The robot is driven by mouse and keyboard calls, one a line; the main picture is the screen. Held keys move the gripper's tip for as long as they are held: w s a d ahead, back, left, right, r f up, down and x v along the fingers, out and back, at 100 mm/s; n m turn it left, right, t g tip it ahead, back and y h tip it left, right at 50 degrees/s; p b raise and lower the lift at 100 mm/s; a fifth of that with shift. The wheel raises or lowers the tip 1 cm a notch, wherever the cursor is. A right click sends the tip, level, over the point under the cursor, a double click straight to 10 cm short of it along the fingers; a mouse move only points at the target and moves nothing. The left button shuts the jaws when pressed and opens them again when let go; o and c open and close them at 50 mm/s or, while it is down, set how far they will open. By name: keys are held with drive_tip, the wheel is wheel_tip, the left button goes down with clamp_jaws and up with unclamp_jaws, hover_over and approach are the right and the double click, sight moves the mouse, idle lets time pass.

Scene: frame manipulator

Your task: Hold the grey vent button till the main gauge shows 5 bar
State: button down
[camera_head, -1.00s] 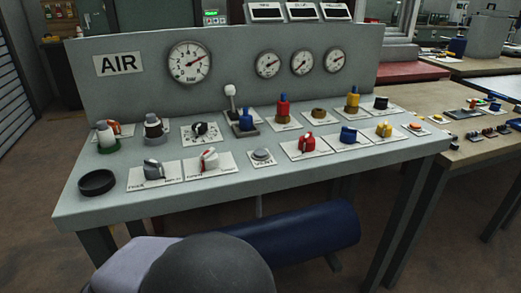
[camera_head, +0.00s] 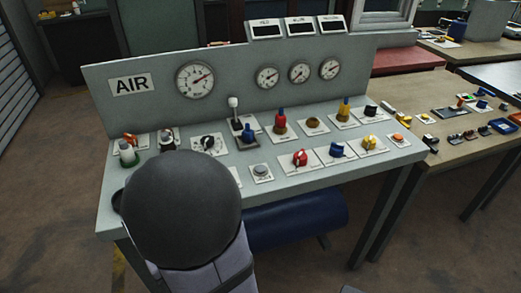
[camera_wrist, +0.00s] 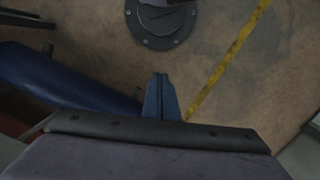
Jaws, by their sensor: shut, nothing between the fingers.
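The grey vent button (camera_head: 262,171) sits on a small white plate near the front middle of the sloping panel, with nothing touching it. The main gauge (camera_head: 195,79) is the large white dial beside the AIR sign. Its needle points up and to the right; the numbers are too small to read surely. My gripper (camera_wrist: 160,98) shows in the wrist view with its blue fingers together and empty, over the floor. In the head view my dark rounded arm joint stands in front of the panel's left part, and the gripper itself is hidden.
Three smaller gauges (camera_head: 299,73) are right of the main one. A red knob (camera_head: 299,158) and a blue knob (camera_head: 337,149) stand right of the button. A dark blue cylinder (camera_head: 297,222) lies under the console. My arm hides the panel's front left.

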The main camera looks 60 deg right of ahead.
drive_tip(key=s+d+r+g+h+p, duration=0.1)
drive_tip(key=s+d+r+p, duration=0.3)
drive_tip(key=d+r+p, duration=0.6)
wheel_tip(320, 180, up, 15)
drive_tip(key=n+h+p, duration=0.8)
drive_tip(key=n+h, duration=0.1)
drive_tip(key=n, duration=0.3)
hover_over(258, 171)
drive_tip(key=shift+w+f+t, duration=0.1)
drive_tip(key=shift+f+t, duration=0.05)
drive_tip(key=shift+t, duration=0.25)
drive_tip(key=shift+f, duration=0.15)
wheel_tip(258, 171, down, 7)
drive_tip(key=b, duration=0.6)
drive_tip(key=shift+f, duration=0.15)
drive_tip(key=shift+f+b, duration=0.65)
drive_tip(key=shift+b, duration=0.3)
drive_tip(key=shift+f, duration=0.15)
